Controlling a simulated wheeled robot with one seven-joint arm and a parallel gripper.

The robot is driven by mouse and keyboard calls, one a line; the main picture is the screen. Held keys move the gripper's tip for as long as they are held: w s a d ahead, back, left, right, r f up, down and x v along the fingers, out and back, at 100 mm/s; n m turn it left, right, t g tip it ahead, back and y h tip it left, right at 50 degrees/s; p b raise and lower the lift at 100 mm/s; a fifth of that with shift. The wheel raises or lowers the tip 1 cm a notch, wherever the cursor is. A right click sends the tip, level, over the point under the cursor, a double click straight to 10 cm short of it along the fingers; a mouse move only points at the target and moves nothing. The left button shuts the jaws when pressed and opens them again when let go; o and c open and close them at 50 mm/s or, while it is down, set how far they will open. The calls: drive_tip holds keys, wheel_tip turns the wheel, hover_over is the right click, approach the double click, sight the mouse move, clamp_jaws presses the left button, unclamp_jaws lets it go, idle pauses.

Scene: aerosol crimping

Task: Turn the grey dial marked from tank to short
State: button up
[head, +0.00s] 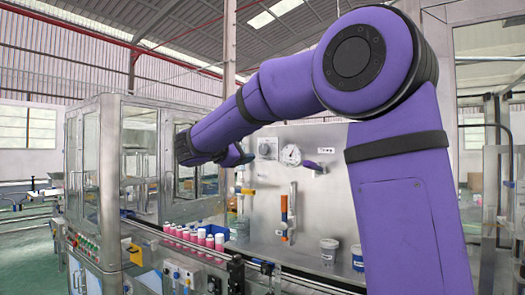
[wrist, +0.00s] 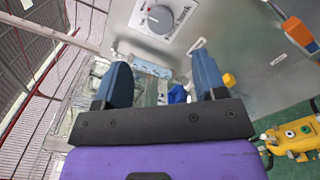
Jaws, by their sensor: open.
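The grey dial (wrist: 159,18) is a round knob on a white plate on the steel panel, at the top of the wrist view. In the head view a small round dial (head: 264,149) sits on the panel just right of my gripper. My gripper (wrist: 160,60) has two blue fingers spread apart with nothing between them. The dial lies beyond the fingertips and apart from them. In the head view my gripper (head: 240,156) is partly hidden by my purple arm.
A round gauge (head: 291,154) and a lever with a purple handle (head: 313,166) are right of the dial. An orange-handled valve (head: 284,208) is below. Pink cans (head: 201,238) line the conveyor. A glazed machine cabinet (head: 115,160) stands left.

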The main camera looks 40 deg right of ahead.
sight(263, 149)
drive_tip(key=x, duration=1)
drive_tip(key=shift+d, duration=0.3)
drive_tip(key=c, duration=0.9)
